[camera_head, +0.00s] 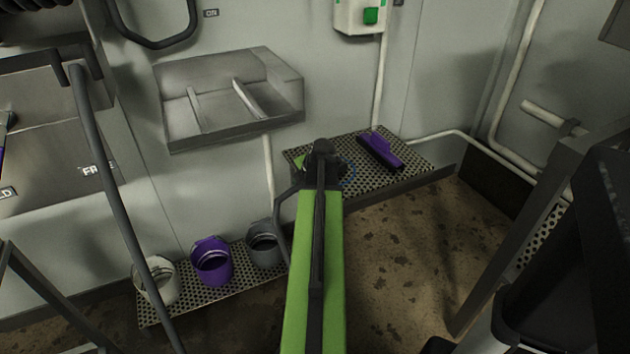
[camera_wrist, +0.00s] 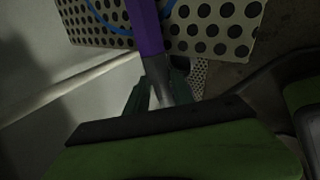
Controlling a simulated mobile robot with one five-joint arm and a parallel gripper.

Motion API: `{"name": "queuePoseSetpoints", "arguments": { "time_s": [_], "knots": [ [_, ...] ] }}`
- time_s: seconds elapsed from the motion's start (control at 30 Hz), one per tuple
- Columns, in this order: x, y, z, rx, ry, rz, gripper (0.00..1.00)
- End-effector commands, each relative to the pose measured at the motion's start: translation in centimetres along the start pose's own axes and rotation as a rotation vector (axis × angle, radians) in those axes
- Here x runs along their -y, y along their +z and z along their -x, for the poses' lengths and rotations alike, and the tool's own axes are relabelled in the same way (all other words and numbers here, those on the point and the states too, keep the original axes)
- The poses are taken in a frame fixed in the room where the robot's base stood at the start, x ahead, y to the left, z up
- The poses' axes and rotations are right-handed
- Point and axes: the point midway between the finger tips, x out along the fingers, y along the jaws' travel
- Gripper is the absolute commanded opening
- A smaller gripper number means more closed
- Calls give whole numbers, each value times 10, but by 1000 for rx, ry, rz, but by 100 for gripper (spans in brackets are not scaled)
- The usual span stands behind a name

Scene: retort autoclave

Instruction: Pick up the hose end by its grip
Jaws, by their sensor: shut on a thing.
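The hose end shows in the wrist view as a long purple piece (camera_wrist: 146,28) with a grey metal-like part (camera_wrist: 159,78) at its near end. My gripper (camera_wrist: 160,88) has its two dark green fingers on either side of the grey part, shut on it. A thin blue hose (camera_wrist: 103,22) curves behind the purple piece, over a perforated shelf. In the head view my gripper (camera_head: 322,152) is over the left part of the low perforated shelf (camera_head: 415,172). My arm hides the hose end there; only a bit of blue hose (camera_head: 350,172) shows beside it.
A purple block-like tool (camera_head: 380,150) lies on the same shelf, right of my gripper. A white bucket (camera_head: 160,283), a purple bucket (camera_head: 211,262) and a grey bucket (camera_head: 263,245) stand on a rack at left. A metal sink (camera_head: 235,125) hangs above.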

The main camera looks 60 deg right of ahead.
Motion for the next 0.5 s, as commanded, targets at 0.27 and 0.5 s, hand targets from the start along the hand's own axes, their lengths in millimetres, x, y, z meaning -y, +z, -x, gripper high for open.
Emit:
{"name": "queuePoseSetpoints", "arguments": {
  "time_s": [0.27, 0.5],
  "knots": [
    [-9, 0, 16, 1, 0, 0, 0],
    [-20, 7, 51, 3, 0, -3, 0]
  ]
}}
